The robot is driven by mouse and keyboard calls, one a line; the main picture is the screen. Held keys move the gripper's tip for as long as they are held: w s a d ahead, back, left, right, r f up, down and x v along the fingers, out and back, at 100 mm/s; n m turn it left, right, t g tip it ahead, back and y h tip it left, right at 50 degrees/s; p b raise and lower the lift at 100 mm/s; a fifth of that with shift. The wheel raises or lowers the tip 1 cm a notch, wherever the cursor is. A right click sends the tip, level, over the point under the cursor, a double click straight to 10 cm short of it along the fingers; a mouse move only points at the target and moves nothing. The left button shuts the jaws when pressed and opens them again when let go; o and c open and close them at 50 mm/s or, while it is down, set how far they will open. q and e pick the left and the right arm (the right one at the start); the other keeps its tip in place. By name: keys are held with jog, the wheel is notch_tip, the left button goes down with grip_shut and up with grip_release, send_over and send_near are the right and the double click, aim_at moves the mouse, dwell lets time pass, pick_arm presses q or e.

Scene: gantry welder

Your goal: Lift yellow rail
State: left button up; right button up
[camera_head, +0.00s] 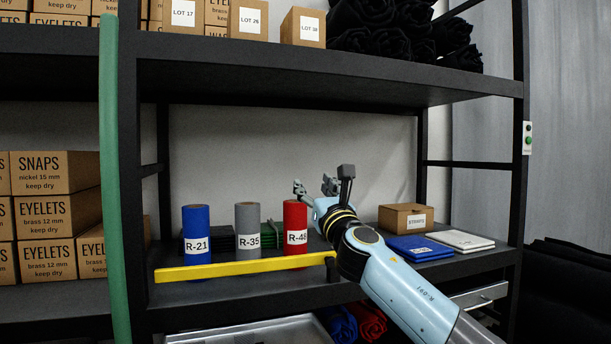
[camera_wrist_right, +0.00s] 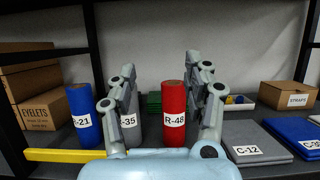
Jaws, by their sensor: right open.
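The yellow rail (camera_head: 240,268) runs across the front of the middle shelf, before the rolls. Its right end has a dark end piece beside my right arm. In the right wrist view the rail (camera_wrist_right: 62,155) shows at lower left, and my gripper body hides the rest. My right gripper (camera_head: 315,187) is above and beyond the rail's right end, near the red roll R-48 (camera_head: 295,222). In the wrist view its fingers (camera_wrist_right: 160,78) are spread with nothing held, and the red roll R-48 (camera_wrist_right: 173,105) stands beyond them. My left gripper is not in view.
Blue roll R-21 (camera_head: 196,228) and grey roll R-35 (camera_head: 247,217) stand behind the rail. A straps box (camera_head: 402,217) and folded sheets (camera_head: 418,249) lie to the right. A green upright (camera_head: 110,180) stands at left. The upper shelf (camera_head: 330,75) hangs overhead.

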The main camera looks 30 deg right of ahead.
jog(key=v, duration=0.5)
jog(key=shift+s+a+f, duration=0.15)
jog(key=shift+s, duration=0.2)
jog(key=shift+c, duration=0.3)
